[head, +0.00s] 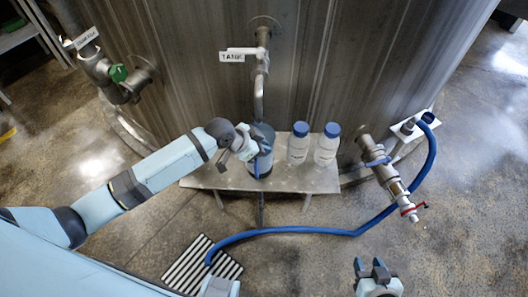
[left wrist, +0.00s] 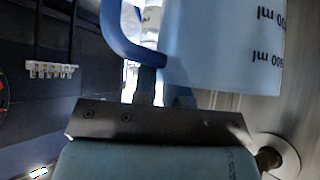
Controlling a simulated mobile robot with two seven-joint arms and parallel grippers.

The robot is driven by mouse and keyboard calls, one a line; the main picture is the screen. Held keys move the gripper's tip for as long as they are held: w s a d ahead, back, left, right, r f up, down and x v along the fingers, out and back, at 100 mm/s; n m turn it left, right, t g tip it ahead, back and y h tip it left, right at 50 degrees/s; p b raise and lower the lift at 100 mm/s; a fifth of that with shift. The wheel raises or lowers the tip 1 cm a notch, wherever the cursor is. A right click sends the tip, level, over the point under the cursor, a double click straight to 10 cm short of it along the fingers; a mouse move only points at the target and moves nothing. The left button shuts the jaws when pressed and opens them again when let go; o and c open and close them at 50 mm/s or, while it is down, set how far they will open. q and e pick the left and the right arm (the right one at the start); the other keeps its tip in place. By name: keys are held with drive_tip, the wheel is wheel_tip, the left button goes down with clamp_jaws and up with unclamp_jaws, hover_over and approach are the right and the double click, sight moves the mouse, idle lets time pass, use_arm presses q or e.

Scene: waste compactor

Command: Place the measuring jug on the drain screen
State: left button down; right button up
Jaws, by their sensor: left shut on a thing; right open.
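The measuring jug (head: 264,152), blue-toned, is under the tap labelled TANK (head: 260,75), at the steel bench. I cannot tell whether its base touches the bench. My left gripper (head: 246,146) is shut on its blue handle. The left wrist view shows the handle (left wrist: 118,35) and the pale jug wall (left wrist: 220,50) with upside-down ml marks. A striped grate (head: 190,265), apparently the drain screen, lies on the floor at the lower left, partly hidden by the hose and my arm. My right gripper (head: 372,270) is open and empty at the lower right.
Two white bottles with blue caps (head: 298,148) (head: 326,150) stand on the steel bench (head: 222,178), right of the jug. A blue hose (head: 300,231) crosses the floor to the grate. A valve pipe (head: 388,180) with a red handle juts out at right. The tank wall is behind.

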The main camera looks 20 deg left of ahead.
sight(264, 159)
use_arm(q)
drive_tip(key=shift+w+d, duration=0.2)
drive_tip(key=shift+f, duration=1.75)
drive_tip(key=c, duration=1.2)
unclamp_jaws()
drive_tip(key=shift+f, duration=0.1)
drive_tip(key=shift+o, duration=0.2)
